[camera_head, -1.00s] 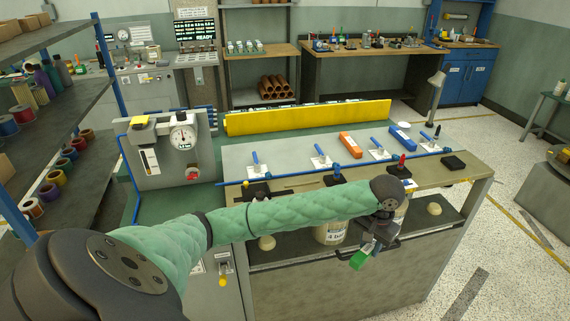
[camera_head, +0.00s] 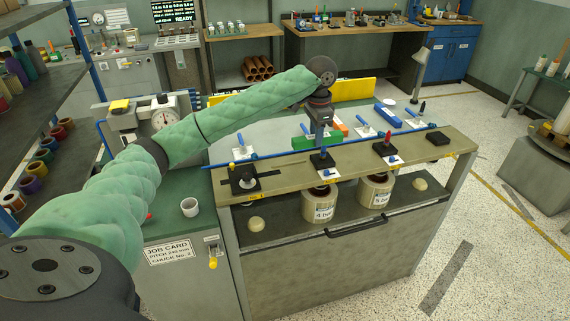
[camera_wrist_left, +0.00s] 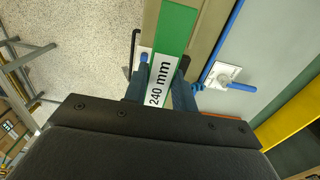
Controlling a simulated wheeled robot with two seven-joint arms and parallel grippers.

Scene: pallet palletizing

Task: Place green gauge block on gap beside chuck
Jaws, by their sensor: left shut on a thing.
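My left gripper (camera_head: 320,134) is shut on the green gauge block (camera_head: 303,142) and holds it over the workbench, behind the front rail. In the left wrist view the green block (camera_wrist_left: 177,28) lies between the fingers, with a white "240 mm" label facing the camera. My right gripper is not in view.
A blue rail (camera_head: 270,157) runs along the ledge. An orange block (camera_head: 341,130) is partly hidden behind the green one; a blue block (camera_head: 386,115) lies to the right. White clamps with blue handles (camera_head: 366,131) stand nearby. A job card (camera_head: 168,252) reads pitch 240 mm, chuck No. 2.

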